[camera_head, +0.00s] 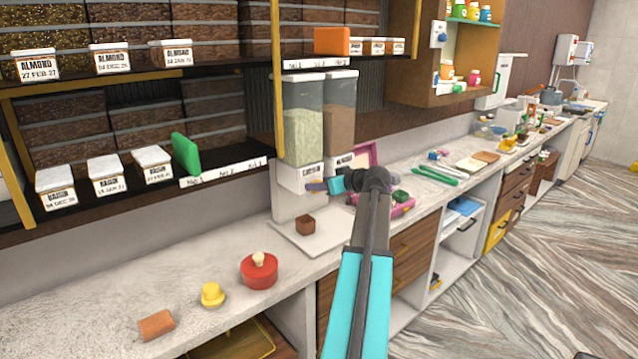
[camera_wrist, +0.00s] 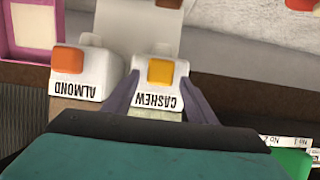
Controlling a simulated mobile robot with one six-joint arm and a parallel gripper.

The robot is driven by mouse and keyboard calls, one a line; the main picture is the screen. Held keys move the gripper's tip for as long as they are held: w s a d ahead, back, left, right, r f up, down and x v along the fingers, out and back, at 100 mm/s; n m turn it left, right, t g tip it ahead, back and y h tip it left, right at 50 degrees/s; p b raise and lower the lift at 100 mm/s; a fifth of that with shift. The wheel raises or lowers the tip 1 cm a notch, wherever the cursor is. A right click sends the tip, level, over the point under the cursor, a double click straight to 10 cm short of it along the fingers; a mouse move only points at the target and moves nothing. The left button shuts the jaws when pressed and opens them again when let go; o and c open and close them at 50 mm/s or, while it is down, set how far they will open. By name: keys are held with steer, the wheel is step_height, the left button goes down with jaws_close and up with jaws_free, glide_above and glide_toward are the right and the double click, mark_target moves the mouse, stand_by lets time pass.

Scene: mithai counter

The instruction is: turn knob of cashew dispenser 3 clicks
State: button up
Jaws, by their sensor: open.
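The cashew dispenser (camera_head: 303,130) is a clear bin of pale nuts on a white base, left of the almond dispenser (camera_head: 340,115). In the wrist view, which is upside down, the yellow knob (camera_wrist: 160,72) sits on the white base above the CASHEW label (camera_wrist: 158,101). My gripper (camera_head: 316,187) is in front of that base. Its two purple fingers (camera_wrist: 162,84) are open, one on each side of the labelled front and close to the knob. I cannot tell whether they touch it. The almond knob (camera_wrist: 68,59) is orange and outside the fingers.
A white tray (camera_head: 285,236) with a brown cube (camera_head: 305,225) lies below the dispensers.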

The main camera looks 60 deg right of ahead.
steer(key=shift+w+d+f, duration=0.1)
steer(key=shift+w+f, duration=0.05)
steer(key=shift+w, duration=0.2)
steer(key=c, duration=1)
steer(key=shift+s+a, duration=0.1)
steer(key=shift+a, duration=0.1)
steer(key=shift+c, duration=0.4)
steer(key=shift+d, duration=0.2)
steer(key=shift+d+m+b, duration=0.1)
steer(key=shift+m+b, duration=0.2)
steer(key=shift+b, duration=0.05)
